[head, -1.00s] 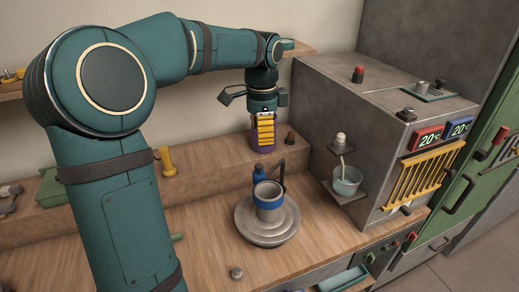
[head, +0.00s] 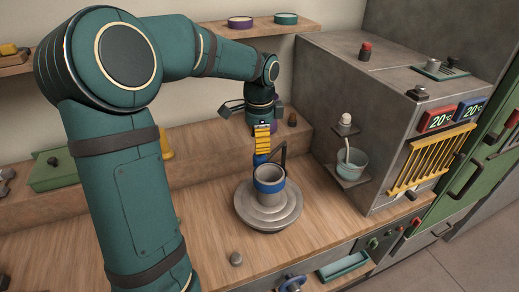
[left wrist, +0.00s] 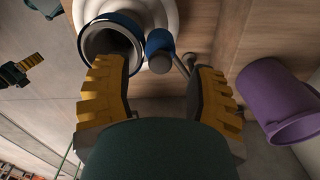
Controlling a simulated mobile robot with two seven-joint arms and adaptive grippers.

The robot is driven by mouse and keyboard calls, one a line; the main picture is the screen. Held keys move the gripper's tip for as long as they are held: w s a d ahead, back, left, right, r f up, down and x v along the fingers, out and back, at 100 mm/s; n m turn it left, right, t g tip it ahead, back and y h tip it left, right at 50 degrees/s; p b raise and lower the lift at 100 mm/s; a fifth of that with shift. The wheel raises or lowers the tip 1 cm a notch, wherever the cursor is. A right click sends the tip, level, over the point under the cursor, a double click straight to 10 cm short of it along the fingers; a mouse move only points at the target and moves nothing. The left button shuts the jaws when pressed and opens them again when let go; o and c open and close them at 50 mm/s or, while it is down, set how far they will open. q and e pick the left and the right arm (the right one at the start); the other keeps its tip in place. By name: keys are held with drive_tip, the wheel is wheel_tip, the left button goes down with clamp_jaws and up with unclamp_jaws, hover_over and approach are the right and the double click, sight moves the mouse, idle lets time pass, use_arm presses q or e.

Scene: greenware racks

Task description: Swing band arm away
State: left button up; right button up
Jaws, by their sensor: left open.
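The band arm (head: 283,158) is a dark bent post behind a grey cup with a blue band (head: 269,184). The cup stands on the round grey wheel (head: 268,215). A blue knob (left wrist: 160,50) shows beside the cup in the left wrist view. My left gripper (head: 262,153) points down with yellow ridged fingers, just above and behind the cup. Its fingers (left wrist: 160,72) are apart with nothing between them, and the knob lies just beyond their tips. What seems to be my right gripper (left wrist: 25,65) shows at the left edge of the wrist view.
A purple cup (left wrist: 285,108) lies close to the right finger in the wrist view. The grey kiln-like box (head: 385,115) stands to the right, with a small shelf holding a teal cup (head: 352,162). The front worktop is mostly clear.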

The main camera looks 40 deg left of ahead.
use_arm(q)
drive_tip(key=shift+f, duration=1.25)
use_arm(e)
drive_tip(key=shift+s+f, duration=0.1)
drive_tip(key=shift+f, duration=0.15)
use_arm(q)
drive_tip(key=shift+c, duration=0.5)
clamp_jaws()
drive_tip(key=shift+a, duration=0.1)
